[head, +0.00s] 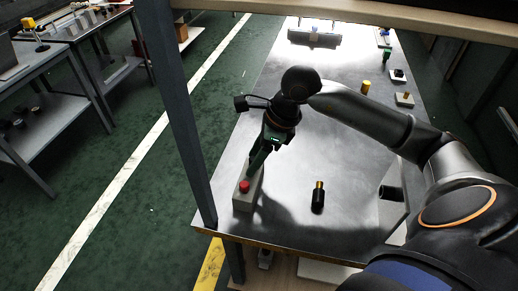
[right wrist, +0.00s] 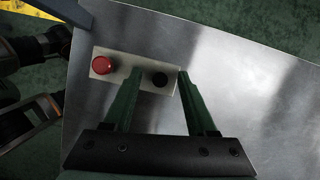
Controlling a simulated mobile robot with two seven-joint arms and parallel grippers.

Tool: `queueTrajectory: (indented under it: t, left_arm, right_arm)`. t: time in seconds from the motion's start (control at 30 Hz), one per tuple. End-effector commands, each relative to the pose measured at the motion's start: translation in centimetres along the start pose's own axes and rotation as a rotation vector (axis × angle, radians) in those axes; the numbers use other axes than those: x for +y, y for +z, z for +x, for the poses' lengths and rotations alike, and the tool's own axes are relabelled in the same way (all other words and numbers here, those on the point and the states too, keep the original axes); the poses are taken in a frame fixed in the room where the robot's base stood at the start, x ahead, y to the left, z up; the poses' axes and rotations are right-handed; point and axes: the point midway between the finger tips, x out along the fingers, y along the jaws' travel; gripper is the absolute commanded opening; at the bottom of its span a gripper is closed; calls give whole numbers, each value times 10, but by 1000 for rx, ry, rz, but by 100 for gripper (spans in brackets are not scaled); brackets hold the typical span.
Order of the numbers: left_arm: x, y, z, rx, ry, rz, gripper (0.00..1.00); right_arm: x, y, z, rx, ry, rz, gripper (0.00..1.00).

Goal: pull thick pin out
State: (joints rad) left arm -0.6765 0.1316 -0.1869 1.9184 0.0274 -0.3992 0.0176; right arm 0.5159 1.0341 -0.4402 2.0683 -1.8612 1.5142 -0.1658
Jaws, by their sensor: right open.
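A pale block (head: 242,203) lies near the near left corner of the metal table, with a round red knob (head: 244,186) on its near end. In the right wrist view the block (right wrist: 128,63) carries the red knob (right wrist: 102,65) and a round black pin head (right wrist: 160,80). I cannot tell for sure which one is the thick pin. My right gripper (head: 256,168) is over the block's far end, hiding the black head from the head view. Its green fingers (right wrist: 159,76) are open, one either side of the black head, with nothing visibly gripped. My left gripper is not identifiable.
A black cylinder with a yellow top (head: 318,197) is on the table to the right. A black part (head: 391,193) is farther right. A yellow pin (head: 366,86) and small blocks (head: 404,99) are farther back. A grey post (head: 183,120) rises left of the table.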

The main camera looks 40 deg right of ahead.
Motion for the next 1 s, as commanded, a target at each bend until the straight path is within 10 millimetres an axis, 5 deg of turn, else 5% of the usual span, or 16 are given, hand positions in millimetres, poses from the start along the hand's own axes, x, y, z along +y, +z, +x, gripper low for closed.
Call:
queueTrajectory:
  t: [0.23,0.73,1.0]
  left_arm:
    - [0,0,0,0,-1,0,50]
    - [0,1,0,-1,-1,0,50]
    - [0,1,0,-2,-1,0,50]
  right_arm:
    - [0,0,1,0,1,0,57]
    - [0,0,0,0,0,1,1]
    - [0,0,0,0,0,1,0]
